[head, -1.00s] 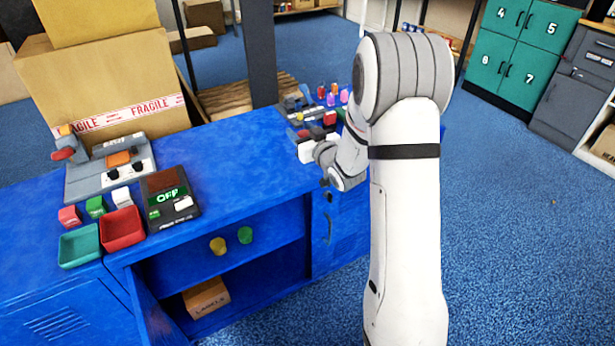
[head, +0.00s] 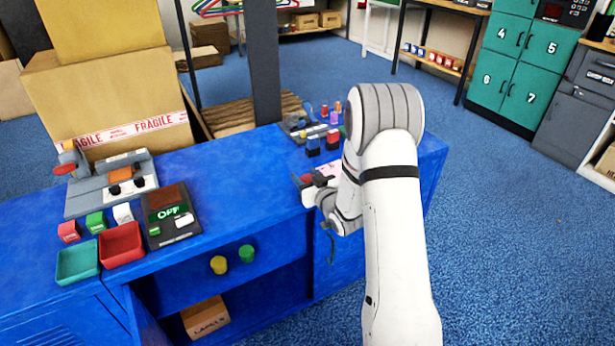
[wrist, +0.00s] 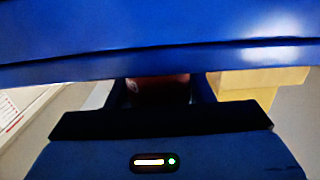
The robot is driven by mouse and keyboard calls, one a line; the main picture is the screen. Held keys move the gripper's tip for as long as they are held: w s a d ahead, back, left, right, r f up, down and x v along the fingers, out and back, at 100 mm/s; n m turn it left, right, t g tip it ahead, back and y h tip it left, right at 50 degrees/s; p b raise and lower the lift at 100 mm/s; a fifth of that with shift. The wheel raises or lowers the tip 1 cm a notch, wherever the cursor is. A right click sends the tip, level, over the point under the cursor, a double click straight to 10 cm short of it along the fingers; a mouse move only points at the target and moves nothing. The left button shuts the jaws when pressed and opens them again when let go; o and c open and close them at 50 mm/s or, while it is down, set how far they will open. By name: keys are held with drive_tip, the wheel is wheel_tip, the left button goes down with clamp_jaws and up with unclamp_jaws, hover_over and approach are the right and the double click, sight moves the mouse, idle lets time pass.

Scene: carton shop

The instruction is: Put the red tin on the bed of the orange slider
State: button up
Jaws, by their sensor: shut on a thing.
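My gripper (wrist: 160,92) is shut on a dark red thing (wrist: 160,84), which looks like the red tin; blue hides part of it in the wrist view. In the head view my gripper (head: 315,184) is at the front edge of the blue bench, right of the middle, with a bit of red at its tip. A grey machine (head: 90,200) stands at the bench's left, with an orange block (head: 120,174) on it that may be the orange slider. My gripper is well to the right of it.
The bench (head: 235,175) is clear between the OFF display box (head: 168,215) and my gripper. A red tray (head: 121,244) and a green tray (head: 77,262) lie at the front left. Yellow and green knobs (head: 218,265) stick out below.

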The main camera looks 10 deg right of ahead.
drive_tip(key=o, duration=1)
